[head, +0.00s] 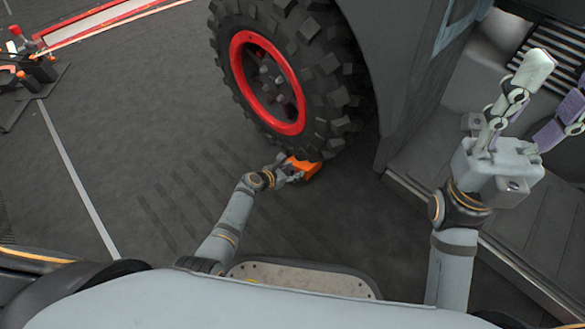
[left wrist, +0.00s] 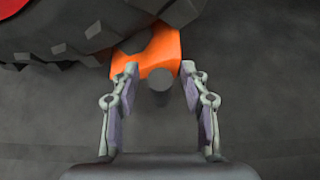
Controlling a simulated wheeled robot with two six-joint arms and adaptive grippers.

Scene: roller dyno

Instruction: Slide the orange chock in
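The orange chock (head: 303,168) is on the dark floor at the foot of the big black tire (head: 318,95) with the red rim. In the left wrist view, the chock (left wrist: 145,57) is right against or very near the tire tread (left wrist: 80,35), and a dark round knob or handle end (left wrist: 160,80) points toward me. My left gripper (head: 287,171) is at the chock's near side. Its fingers (left wrist: 162,76) are open, one either side of the dark knob, with gaps visible. My right gripper (head: 557,82) is raised at the right, open and empty.
A dark vehicle body (head: 400,60) stands right of the tire, with a grey step or platform (head: 515,215) beyond it. A red-edged frame (head: 95,22) and small orange-black gear (head: 35,72) lie at the upper left. Floor left of the tire is clear.

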